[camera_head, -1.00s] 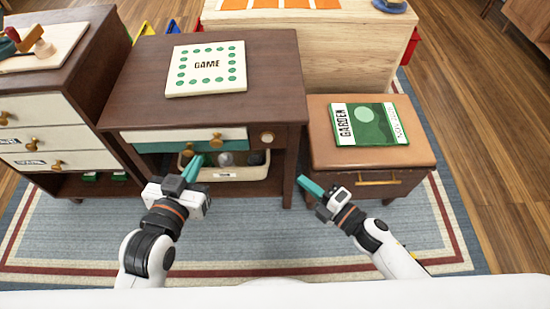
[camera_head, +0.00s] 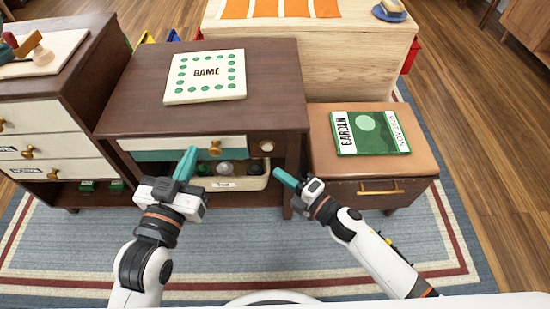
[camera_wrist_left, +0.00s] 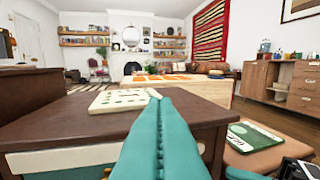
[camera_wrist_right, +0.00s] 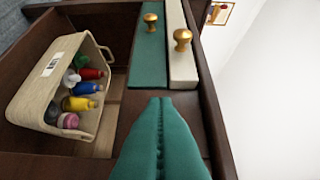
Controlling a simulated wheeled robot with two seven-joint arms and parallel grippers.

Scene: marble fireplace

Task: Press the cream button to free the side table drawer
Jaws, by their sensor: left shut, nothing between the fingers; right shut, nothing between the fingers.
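The dark wood side table (camera_head: 135,95) has a drawer (camera_head: 135,145) with a cream front and a teal band below. The round cream button (camera_head: 267,146) sits on its front frame, right of the drawer. My right gripper (camera_head: 277,172) is shut and empty, with its teal tips just below and right of the button; I cannot tell if they touch anything. My left gripper (camera_head: 191,152) is shut and empty in front of the drawer, covering part of it. The drawer's brass knobs (camera_wrist_right: 182,38) show in the right wrist view, where the button is not visible.
A bin of bottles (camera_head: 245,183) stands on the shelf under the drawer. A game board (camera_head: 205,76) lies on the tabletop. A leather-topped stool (camera_head: 325,160) with a green garden book (camera_head: 369,133) stands right. A drawer cabinet (camera_head: 60,122) stands left.

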